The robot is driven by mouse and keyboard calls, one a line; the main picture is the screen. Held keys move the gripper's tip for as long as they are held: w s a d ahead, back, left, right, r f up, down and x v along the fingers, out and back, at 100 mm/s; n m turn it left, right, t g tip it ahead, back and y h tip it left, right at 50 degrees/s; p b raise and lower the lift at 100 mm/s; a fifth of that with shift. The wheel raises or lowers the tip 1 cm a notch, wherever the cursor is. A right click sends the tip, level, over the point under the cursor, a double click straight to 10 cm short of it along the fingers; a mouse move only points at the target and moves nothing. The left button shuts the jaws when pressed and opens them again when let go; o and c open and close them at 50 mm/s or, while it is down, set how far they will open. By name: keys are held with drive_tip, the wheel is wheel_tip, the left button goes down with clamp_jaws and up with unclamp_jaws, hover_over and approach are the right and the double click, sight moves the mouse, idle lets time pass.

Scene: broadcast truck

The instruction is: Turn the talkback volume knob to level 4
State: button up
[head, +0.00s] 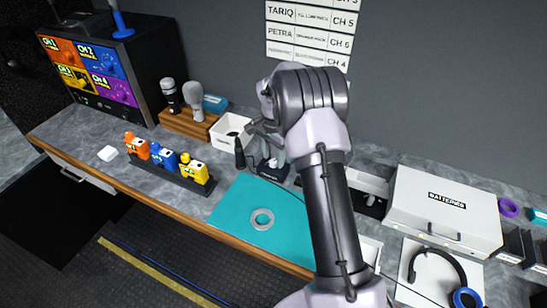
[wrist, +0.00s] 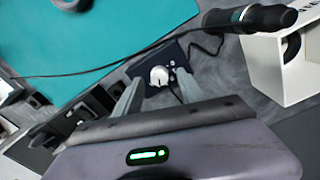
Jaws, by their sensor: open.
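The talkback volume knob (wrist: 159,76) is a small white knob on a dark blue box in the wrist view. It lies between and just beyond the tips of my gripper (wrist: 156,88). The fingers are apart, one on each side of the knob, and I cannot tell whether they touch it. In the head view the talkback box (head: 274,173) sits at the back edge of the teal mat, with my gripper (head: 265,138) above it, partly hiding it. The level marks are too small to read.
A cable runs across the teal mat (head: 230,205), which holds a tape roll (head: 262,219). A white batteries case (head: 445,205) is at the right. Colored packs (head: 165,158) stand front left.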

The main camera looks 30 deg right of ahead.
sight(274, 161)
wheel_tip(274, 161, up, 16)
drive_tip(key=p, duration=0.4)
drive_tip(key=shift+r, duration=0.2)
drive_tip(key=s+a+r+n+t+b, duration=0.3)
drive_tip(key=s+a+r+n+b, duration=0.2)
drive_tip(key=s+a+r, duration=0.65)
drive_tip(key=s+a+f+n+t+y+b, duration=0.1)
drive_tip(key=s+a+f+n, duration=0.1)
drive_tip(key=s, duration=0.8)
drive_tip(key=s+a+f+n+t+y+b, duration=0.1)
drive_tip(key=s+a+f, duration=0.4)
drive_tip(key=s, duration=0.5)
drive_tip(key=shift+a+f+n+t+b, duration=0.25)
drive_tip(key=shift+a+n+t+b, duration=0.15)
drive_tip(key=shift+a+n+b, duration=0.45)
drive_tip(key=shift+s+a, duration=0.1)
drive_tip(key=shift+a, duration=0.05)
